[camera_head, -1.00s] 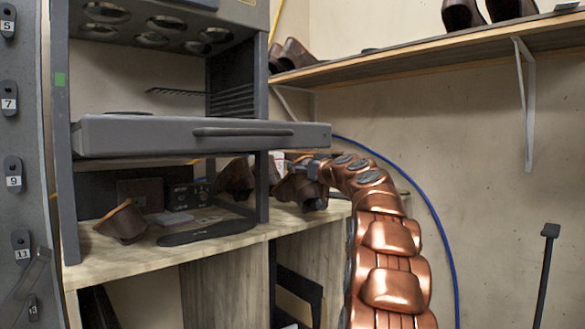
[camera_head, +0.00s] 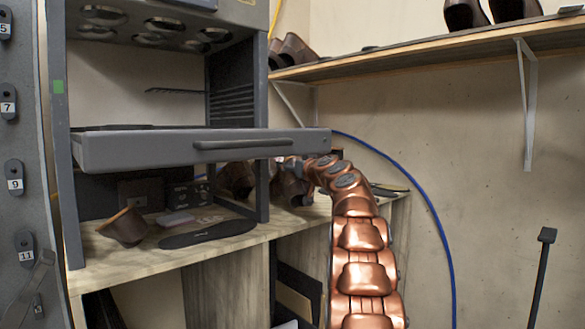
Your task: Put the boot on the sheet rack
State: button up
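A dark brown boot (camera_head: 291,188) stands on the wooden bench beside the machine's right post, close to the end of my arm. Another brown boot (camera_head: 236,179) stands behind the post, partly hidden. A brown open-topped boot or shoe piece (camera_head: 125,227) lies tilted at the bench's left. My gripper (camera_head: 287,164) is small and mostly hidden near the top of the right boot; I cannot tell whether it touches or holds it. A grey rack frame holds a flat pulled-out sheet or tray (camera_head: 120,152) with a handle; slots (camera_head: 232,88) show behind. I cannot tell which part is the sheet rack.
The tray juts out above the bench (camera_head: 110,262), just left of my arm. A wall shelf (camera_head: 420,52) with shoes (camera_head: 292,52) runs at the upper right. A blue hose (camera_head: 430,205) curves along the wall. A dark flat piece (camera_head: 207,235) lies on the bench front.

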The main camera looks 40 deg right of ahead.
jog(key=shift+w+d+r, duration=0.1)
jog(key=shift+w, duration=0.15)
jog(key=shift+s+f, duration=0.1)
jog(key=shift+f, duration=0.6)
jog(key=shift+f+b, duration=0.2)
jog(key=shift+b, duration=0.2)
jog(key=o, duration=1.8)
jog(key=shift+r, duration=0.15)
jog(key=b+v, duration=0.5)
jog(key=v, duration=0.7)
